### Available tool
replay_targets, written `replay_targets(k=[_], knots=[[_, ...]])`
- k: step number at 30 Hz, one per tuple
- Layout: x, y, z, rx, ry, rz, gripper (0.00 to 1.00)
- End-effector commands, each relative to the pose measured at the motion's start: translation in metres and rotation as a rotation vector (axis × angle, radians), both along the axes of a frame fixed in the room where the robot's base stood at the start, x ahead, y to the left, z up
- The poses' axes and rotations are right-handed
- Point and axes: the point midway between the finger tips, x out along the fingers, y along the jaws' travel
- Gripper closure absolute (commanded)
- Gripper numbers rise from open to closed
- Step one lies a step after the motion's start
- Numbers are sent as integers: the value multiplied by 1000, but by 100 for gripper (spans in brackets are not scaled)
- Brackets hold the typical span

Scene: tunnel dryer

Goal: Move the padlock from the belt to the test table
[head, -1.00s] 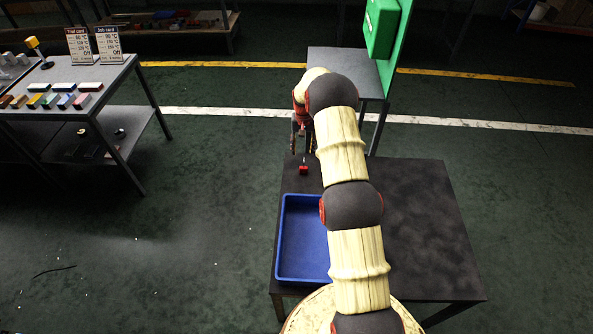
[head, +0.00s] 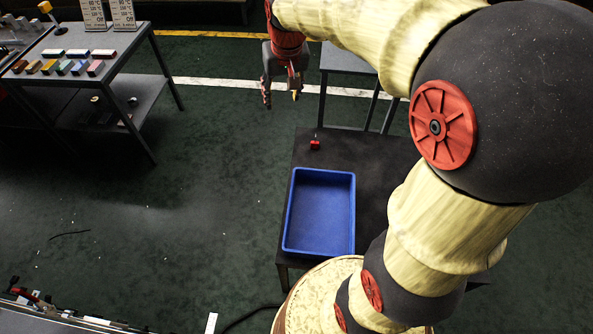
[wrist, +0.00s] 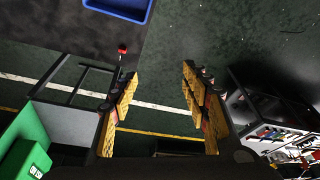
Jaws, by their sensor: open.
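A small red padlock (head: 315,145) rests on the dark table (head: 302,152), near its far left edge and just beyond the blue tray. Its thin shackle points upward. The padlock also shows in the wrist view (wrist: 122,49), outside the space between the fingers. My gripper (head: 281,92) is open and empty, raised clear of the padlock and the table. In the wrist view the yellow-padded fingers (wrist: 161,77) stand wide apart with only floor between them. I cannot identify a belt for certain in these views.
A blue tray (head: 287,225) takes up the table's near left part. A grey bench (head: 125,42) with coloured blocks and cards stands at the left. A small grey table (head: 345,60) stands beyond. A green panel (wrist: 25,150) shows in the wrist view. Open floor lies between bench and table.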

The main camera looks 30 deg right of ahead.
Motion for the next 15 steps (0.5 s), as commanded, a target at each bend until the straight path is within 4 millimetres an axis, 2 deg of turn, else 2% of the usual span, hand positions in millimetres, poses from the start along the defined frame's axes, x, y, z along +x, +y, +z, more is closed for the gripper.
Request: replay_targets(k=[1,6,10,15], knots=[[-19,12,11,-5,-20,20,54],[-78,42,32,-19,-67,85,54],[-124,62,38,-27,-103,133,54],[-181,82,34,-38,-150,194,54]])
